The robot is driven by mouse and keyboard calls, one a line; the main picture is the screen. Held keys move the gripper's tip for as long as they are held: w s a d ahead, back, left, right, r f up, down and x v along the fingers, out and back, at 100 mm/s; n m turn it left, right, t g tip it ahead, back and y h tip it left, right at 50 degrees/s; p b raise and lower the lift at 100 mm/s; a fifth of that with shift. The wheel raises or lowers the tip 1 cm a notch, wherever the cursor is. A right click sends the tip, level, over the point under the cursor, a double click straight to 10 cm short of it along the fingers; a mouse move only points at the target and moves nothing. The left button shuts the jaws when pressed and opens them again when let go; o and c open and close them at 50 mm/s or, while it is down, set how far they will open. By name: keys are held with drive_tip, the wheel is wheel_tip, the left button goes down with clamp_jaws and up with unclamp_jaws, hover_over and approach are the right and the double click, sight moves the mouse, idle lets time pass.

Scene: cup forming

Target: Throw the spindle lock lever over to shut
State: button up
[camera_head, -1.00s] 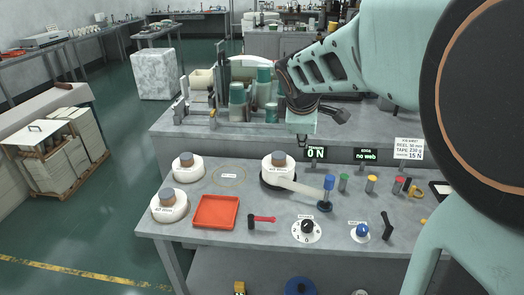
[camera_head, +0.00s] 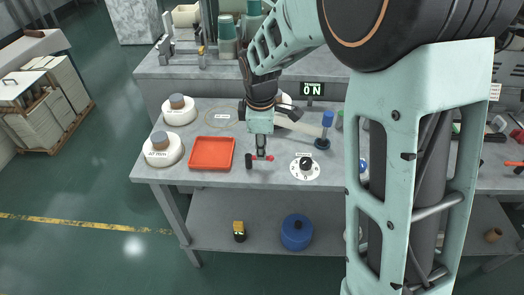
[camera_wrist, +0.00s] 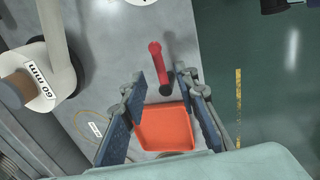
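The small lever has a red arm (camera_head: 266,158) and a black end (camera_head: 249,161), and lies on the grey bench near its front edge. I take it for the spindle lock lever; no label on it is readable. My gripper (camera_head: 260,153) points down right over it. In the wrist view my gripper (camera_wrist: 162,78) is open, its blue-padded fingers on either side of the lever's black end, with the red arm (camera_wrist: 154,52) reaching beyond the fingertips. I cannot tell whether the fingers are level with the lever or above it.
A red tray (camera_head: 212,153) sits just left of the lever, and a black knob on a white dial (camera_head: 305,166) just right. White reels (camera_head: 162,149) stand at the left. A pale arm with a blue-topped post (camera_head: 325,130) is behind. A blue pot (camera_head: 297,232) stands on the lower shelf.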

drive_tip(key=shift+w+f, duration=0.2)
drive_tip(key=shift+f, duration=0.75)
drive_tip(key=shift+w+f, duration=0.2)
drive_tip(key=shift+f, duration=0.75)
clamp_jaws()
